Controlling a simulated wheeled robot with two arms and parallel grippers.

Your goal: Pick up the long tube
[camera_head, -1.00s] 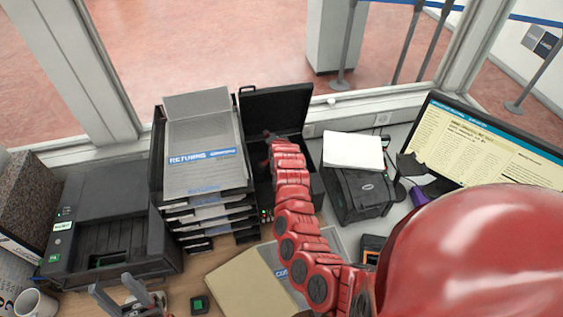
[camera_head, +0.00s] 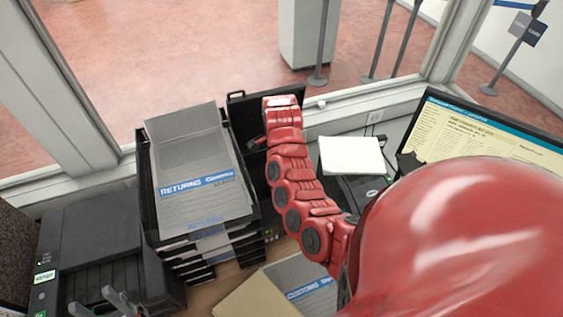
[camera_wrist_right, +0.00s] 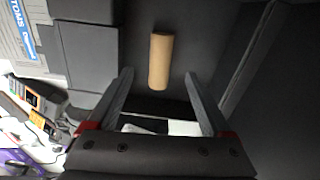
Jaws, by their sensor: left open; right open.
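A brown cardboard tube (camera_wrist_right: 160,62) lies in a dark container, seen in the right wrist view. My right gripper (camera_wrist_right: 159,74) is open, its two fingers on either side of the tube in that view, with clear gaps to it. I cannot tell how far above the tube the fingers are. In the head view my red right arm reaches over the open black case (camera_head: 237,115) behind the counter items, and hides most of its inside; the tube does not show there. My left gripper (camera_head: 118,301) is open and empty at the bottom left edge, partly cut off.
A stack of black trays (camera_head: 208,240) with a grey returns folder (camera_head: 195,158) on top stands left of the case. A printer (camera_head: 95,245) is further left. A label printer (camera_head: 360,190), white paper (camera_head: 352,155) and monitor (camera_head: 480,135) are on the right.

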